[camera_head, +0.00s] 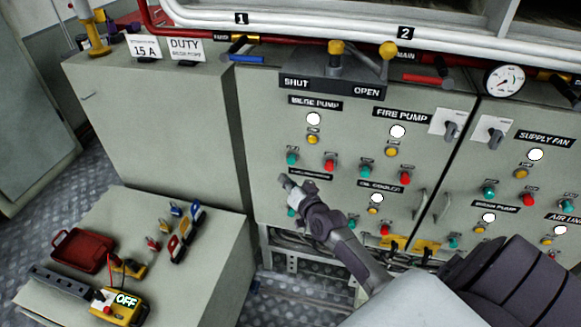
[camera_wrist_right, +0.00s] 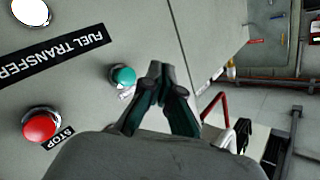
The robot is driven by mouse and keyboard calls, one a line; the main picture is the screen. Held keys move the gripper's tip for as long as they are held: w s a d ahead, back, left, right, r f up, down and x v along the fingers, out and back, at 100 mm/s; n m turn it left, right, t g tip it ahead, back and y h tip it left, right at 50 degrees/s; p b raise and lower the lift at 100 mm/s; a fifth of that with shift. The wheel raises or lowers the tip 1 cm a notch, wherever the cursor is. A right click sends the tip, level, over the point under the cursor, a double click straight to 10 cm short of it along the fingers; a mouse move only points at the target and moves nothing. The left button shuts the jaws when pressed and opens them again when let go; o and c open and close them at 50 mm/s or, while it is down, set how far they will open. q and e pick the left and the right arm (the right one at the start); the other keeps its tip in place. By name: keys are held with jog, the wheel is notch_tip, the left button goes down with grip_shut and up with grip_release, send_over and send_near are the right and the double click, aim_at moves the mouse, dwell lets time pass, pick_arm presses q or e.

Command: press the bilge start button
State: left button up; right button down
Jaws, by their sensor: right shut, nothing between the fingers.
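The bilge pump group is under the BILGE PUMP label in the head view. Its green start button (camera_head: 292,158) is at lower left of the group, and its red stop button (camera_head: 330,165) is to the right. My right gripper (camera_head: 284,181) is shut and empty, with its tips just below the green button in this view. In the right wrist view the shut fingertips (camera_wrist_right: 166,76) are beside the green button (camera_wrist_right: 124,76), with a small gap in the picture; contact cannot be told. The red stop button (camera_wrist_right: 40,125) is farther left there. My left gripper is out of view.
The FUEL TRANSFER label (camera_wrist_right: 55,55) lies close to the buttons, upside down in the wrist view. The fire pump lamp (camera_head: 398,131) and its buttons are to the right.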

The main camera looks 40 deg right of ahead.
aim_at(291, 159)
jog(key=shift+w+d+b, duration=1.05)
jog(key=shift+w+d, duration=0.4)
jog(key=shift+d, duration=0.15)
dwell(0.3)
jog(key=shift+w+d, duration=0.25)
jog(key=shift+d, duration=0.1)
